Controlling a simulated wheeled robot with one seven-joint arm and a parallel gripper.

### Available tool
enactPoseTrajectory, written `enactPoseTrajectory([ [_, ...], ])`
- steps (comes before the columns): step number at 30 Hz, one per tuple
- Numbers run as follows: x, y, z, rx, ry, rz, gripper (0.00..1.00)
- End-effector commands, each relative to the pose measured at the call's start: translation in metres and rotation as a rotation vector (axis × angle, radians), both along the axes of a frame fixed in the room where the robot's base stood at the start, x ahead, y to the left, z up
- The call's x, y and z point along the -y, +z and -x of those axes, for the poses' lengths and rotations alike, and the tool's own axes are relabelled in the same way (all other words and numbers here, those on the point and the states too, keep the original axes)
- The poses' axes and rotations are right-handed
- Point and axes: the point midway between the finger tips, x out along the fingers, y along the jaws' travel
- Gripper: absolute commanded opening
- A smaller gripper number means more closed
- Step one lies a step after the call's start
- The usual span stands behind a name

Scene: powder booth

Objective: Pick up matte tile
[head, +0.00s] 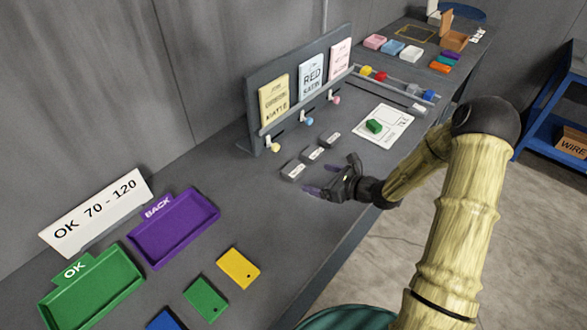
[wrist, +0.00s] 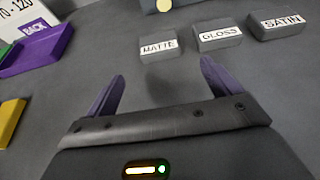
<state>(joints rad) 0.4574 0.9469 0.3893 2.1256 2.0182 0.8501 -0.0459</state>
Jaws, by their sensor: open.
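The matte tile (head: 293,172) is a small dark grey block with a white label on the bench, the nearest of three in a row. In the wrist view the label of the matte tile (wrist: 158,48) reads MATTE, and it sits ahead of and between my fingertips. My gripper (head: 331,174) is open and empty, to the right of the tile and apart from it. Its two purple fingers also show in the wrist view, on either side of my gripper's (wrist: 162,68) opening. The gloss tile (wrist: 219,38) and satin tile (wrist: 276,24) stand to the right.
A rack (head: 253,122) with sample cards and knobs stands behind the tiles. A white sheet (head: 397,123) with a green block (head: 374,126) lies farther along. A purple tray (head: 174,238), green tray (head: 95,296) and yellow tag (head: 238,268) are nearer. Bench between my gripper and the tile is clear.

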Motion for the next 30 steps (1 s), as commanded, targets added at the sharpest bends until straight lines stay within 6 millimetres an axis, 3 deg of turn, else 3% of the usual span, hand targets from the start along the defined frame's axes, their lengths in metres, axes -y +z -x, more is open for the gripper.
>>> enactPoseTrajectory([
  [4, -0.010, -0.005, -0.007, -0.002, 0.001, 0.000, 0.89],
  [16, -0.014, -0.007, -0.010, -0.001, 0.000, -0.001, 0.89],
  [30, -0.048, -0.028, -0.037, 0.000, 0.000, 0.000, 0.89],
])
